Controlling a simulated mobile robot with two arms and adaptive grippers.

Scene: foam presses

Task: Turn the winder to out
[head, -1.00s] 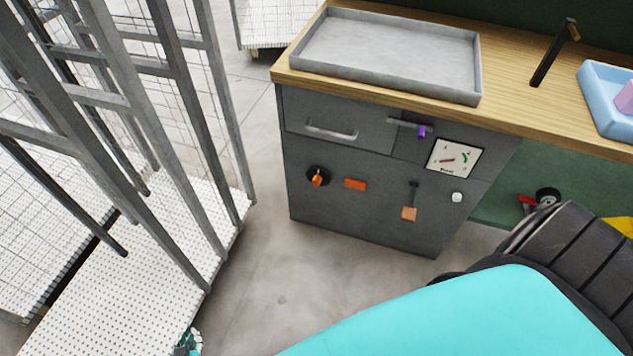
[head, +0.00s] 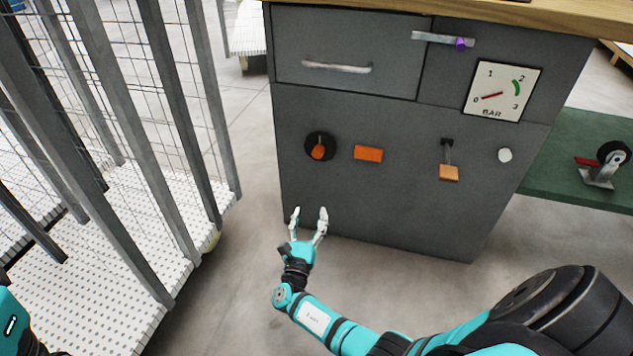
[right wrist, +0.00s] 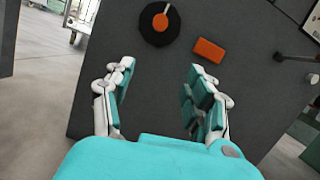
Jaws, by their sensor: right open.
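The winder looks to be the black disc with an orange grip (head: 320,147) on the left of the grey cabinet front. No label names it. The orange grip points down and slightly left. It also shows in the right wrist view (right wrist: 159,24), beyond the fingers. My right gripper (head: 309,213) is open and empty, below the disc in the head view and apart from it. Its two spread fingers (right wrist: 160,68) point toward the cabinet front. My left gripper is not in view; only a teal part of my arm shows at the lower left.
Beside the disc are an orange block (head: 368,154), a lever with an orange end (head: 449,173) and a white knob (head: 505,155). A drawer handle (head: 337,68), purple-knobbed bar (head: 428,38) and gauge (head: 503,91) sit above. Grey fence posts (head: 122,130) stand left.

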